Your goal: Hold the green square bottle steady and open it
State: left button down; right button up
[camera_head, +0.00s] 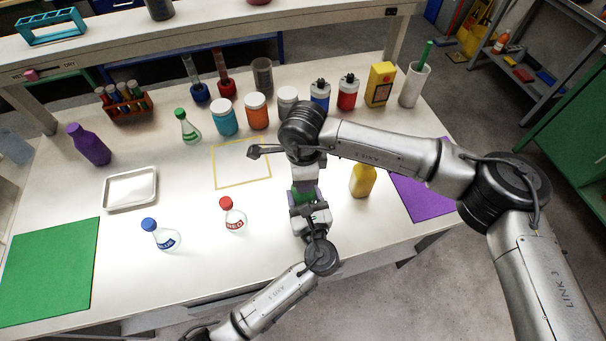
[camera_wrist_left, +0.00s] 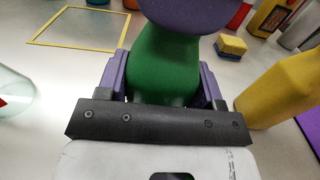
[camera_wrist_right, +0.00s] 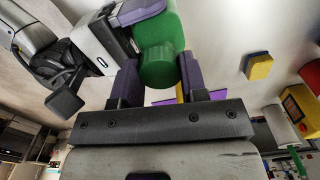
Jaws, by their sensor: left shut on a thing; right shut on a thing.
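The green bottle (camera_head: 305,190) is held above the front middle of the table, mostly hidden between my two grippers in the head view. My left gripper (camera_head: 309,206) comes from below, and its purple fingers are shut around the green body (camera_wrist_left: 165,65) in the left wrist view. My right gripper (camera_head: 304,181) comes from above. In the right wrist view its fingers (camera_wrist_right: 157,80) are shut at a round green end (camera_wrist_right: 160,65); I cannot clearly tell cap from body. A rounded purple shape (camera_wrist_left: 190,12) covers the bottle's top in the left wrist view.
A yellow bottle (camera_head: 363,181) stands close right of the grippers. A red-capped bottle (camera_head: 233,214) and a blue-capped bottle (camera_head: 160,236) stand to the left. A yellow-outlined square (camera_head: 218,165) is empty. A yellow-and-blue block (camera_wrist_left: 232,45) lies nearby. Jars line the back.

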jog(key=n, duration=2.1)
jog(key=shift+n, duration=0.4)
jog(key=n, duration=0.7)
jog(key=shift+r, duration=0.1)
jog(key=shift+r, duration=0.15)
jog(key=shift+r, duration=0.95)
